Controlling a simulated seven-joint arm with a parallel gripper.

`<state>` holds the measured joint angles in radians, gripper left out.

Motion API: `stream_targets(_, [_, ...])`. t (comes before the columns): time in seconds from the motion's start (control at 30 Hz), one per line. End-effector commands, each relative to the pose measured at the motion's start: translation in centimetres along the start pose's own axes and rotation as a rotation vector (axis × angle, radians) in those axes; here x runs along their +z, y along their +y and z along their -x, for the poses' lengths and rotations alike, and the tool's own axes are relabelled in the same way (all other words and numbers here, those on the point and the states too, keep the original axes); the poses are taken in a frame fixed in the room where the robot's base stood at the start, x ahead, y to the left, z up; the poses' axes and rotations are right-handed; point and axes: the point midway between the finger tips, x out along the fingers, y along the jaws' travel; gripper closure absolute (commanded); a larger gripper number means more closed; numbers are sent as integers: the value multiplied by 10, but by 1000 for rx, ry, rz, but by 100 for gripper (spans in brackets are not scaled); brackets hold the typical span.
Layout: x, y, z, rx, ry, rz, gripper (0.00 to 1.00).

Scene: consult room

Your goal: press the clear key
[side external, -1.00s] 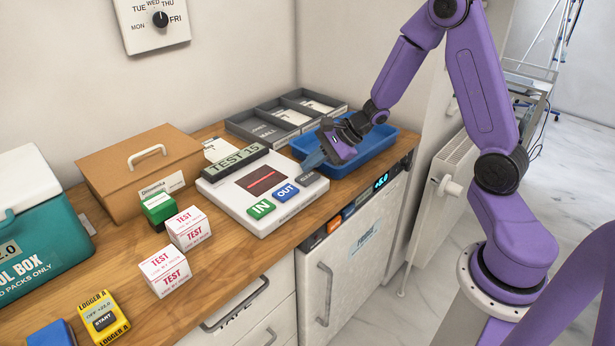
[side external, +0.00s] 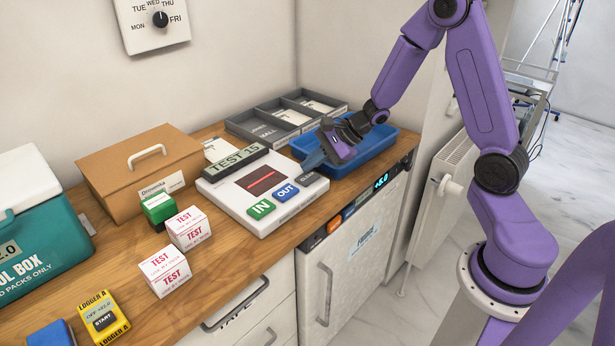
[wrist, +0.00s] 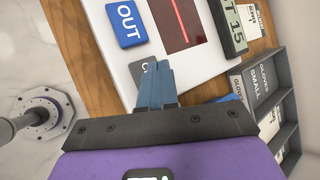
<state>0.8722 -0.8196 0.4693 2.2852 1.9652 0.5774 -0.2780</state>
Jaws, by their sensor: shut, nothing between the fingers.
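The white scanner (side external: 234,208) stands on the wooden counter, with a dark window with a red line, a display reading TEST 15, a green IN key (side external: 261,209) and a blue OUT key (side external: 286,192). The grey clear key (side external: 307,178) is right of OUT; its lettering is hard to read. My gripper (side external: 312,160) is shut and empty, its blue fingertips pointing down at the clear key. In the wrist view the fingertips (wrist: 154,82) cover part of the grey key (wrist: 138,77). I cannot tell whether they touch it.
A blue tray (side external: 383,150) lies right behind my gripper, and a grey divided organiser (side external: 262,137) stands behind the scanner. Red-and-white TEST boxes (side external: 188,228), a green box (side external: 158,208) and a brown case (side external: 118,180) stand to the left. The counter's front edge is close to the scanner.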

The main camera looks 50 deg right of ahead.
Motion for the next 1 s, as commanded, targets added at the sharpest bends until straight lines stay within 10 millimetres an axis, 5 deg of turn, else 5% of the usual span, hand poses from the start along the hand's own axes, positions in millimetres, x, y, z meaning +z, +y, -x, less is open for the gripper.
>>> stream_targets(1.0, [-5, 4, -6, 0, 0, 0, 100])
